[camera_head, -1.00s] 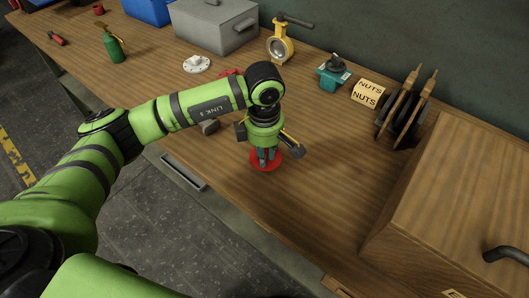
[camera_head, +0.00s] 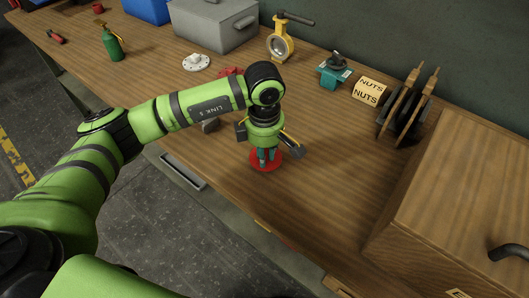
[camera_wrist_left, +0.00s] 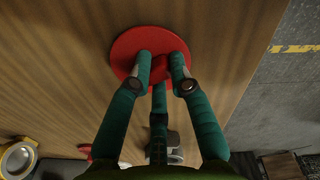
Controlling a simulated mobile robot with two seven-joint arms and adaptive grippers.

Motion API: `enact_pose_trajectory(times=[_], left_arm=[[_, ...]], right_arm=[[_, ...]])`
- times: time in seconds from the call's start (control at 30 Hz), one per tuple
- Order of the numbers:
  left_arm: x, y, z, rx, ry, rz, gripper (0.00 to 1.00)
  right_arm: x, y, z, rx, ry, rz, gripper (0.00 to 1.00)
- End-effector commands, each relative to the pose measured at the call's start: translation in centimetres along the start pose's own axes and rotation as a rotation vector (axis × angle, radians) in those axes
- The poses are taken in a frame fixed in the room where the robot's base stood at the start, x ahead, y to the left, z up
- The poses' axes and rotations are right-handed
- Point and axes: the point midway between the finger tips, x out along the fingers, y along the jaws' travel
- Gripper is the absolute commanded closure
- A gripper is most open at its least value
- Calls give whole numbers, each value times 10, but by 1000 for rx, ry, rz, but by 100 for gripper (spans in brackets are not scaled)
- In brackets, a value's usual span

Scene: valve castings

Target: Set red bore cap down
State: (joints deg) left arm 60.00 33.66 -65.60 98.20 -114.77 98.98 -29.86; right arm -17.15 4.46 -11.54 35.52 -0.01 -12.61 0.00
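The red bore cap (camera_head: 265,168) is a flat red disc near the front edge of the wooden bench (camera_head: 330,205). My left gripper (camera_head: 264,156) points down onto it, its teal fingers closed around the raised middle of the cap. In the left wrist view, the cap (camera_wrist_left: 125,60) lies flat beneath the fingertips (camera_wrist_left: 160,70), with a small red knob between them. The cap is at or very close to the bench top; I cannot tell whether it touches. My right gripper is out of view.
A large wooden box (camera_head: 465,190) stands at the right, beside a rack of dark discs (camera_head: 405,108). A NUTS box (camera_head: 368,92), teal valve (camera_head: 333,75), yellow valve (camera_head: 279,47), grey case (camera_head: 212,25) and white flange (camera_head: 196,62) stand behind. Bare bench lies right of the cap.

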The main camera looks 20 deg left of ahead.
Motion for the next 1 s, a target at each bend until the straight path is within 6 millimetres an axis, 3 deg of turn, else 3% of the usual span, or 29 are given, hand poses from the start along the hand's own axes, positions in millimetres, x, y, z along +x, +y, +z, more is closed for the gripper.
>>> enact_pose_trajectory(times=[0.03, 0.07, 0.47, 0.57, 1.0], left_arm=[[0, 0, 0, 0, 0, 0, 64], [0, 0, 0, 0, 0, 0, 52], [-4, 0, 0, 0, 0, 1, 52], [-15, 1, 0, 1, -1, 3, 52], [-102, 1, 0, 1, 0, 4, 52]], right_arm=[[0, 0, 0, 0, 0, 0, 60], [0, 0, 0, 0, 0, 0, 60], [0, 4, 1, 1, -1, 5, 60], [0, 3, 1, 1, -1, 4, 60], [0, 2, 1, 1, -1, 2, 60]])
